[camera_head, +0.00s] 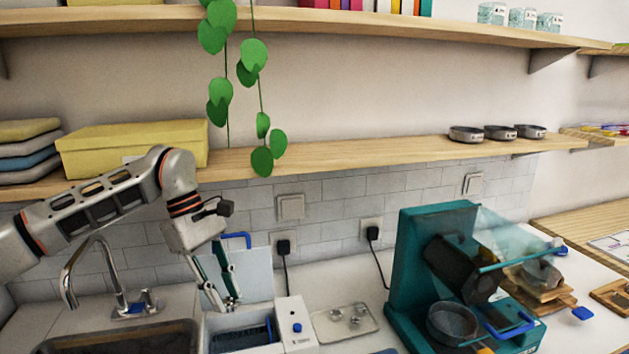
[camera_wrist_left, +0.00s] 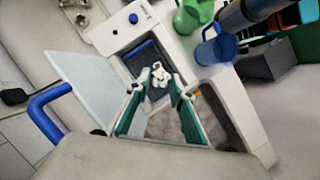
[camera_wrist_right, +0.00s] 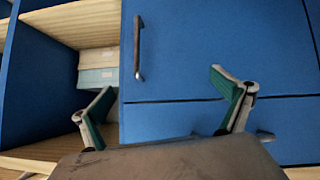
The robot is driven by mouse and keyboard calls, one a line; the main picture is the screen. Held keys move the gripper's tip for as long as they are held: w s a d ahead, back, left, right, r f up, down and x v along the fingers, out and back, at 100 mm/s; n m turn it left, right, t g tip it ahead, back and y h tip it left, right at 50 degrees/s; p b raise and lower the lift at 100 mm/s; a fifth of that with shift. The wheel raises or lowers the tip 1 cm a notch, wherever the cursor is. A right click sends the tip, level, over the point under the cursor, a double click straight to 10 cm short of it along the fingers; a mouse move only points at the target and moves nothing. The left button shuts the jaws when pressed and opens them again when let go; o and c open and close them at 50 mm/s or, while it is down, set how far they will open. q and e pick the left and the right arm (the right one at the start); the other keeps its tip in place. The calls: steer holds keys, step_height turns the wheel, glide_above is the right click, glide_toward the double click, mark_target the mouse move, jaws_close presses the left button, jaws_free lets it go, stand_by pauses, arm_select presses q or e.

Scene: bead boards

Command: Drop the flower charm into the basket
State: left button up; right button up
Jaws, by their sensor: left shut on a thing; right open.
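The silvery flower charm (camera_wrist_left: 160,80) is pinched between the fingertips of my left gripper (camera_wrist_left: 162,86), which also shows in the head view (camera_head: 231,303). The dark blue basket (camera_head: 238,338) sits inside a white box-shaped cleaner (camera_head: 297,325) whose lid (camera_head: 248,277) stands open. In the left wrist view the basket (camera_wrist_left: 140,58) shows just beyond the charm, which appears over the cleaner's opening. I cannot tell the exact height. My right gripper (camera_wrist_right: 166,88) is open and empty in front of blue cabinet doors.
A clear tray (camera_head: 330,333) with several small metal pieces lies right of the cleaner. A teal machine (camera_head: 405,265) stands farther right. A sink (camera_head: 110,340) and tap (camera_head: 72,268) are at the left. Hanging leaves (camera_head: 254,55) come down from the shelf above.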

arm_select(q)
steer(key=shift+f, duration=1.05)
steer(key=o, duration=1)
steer(key=v, duration=1.2)
steer(key=shift+w, duration=0.1)
steer(key=shift+f, duration=0.1)
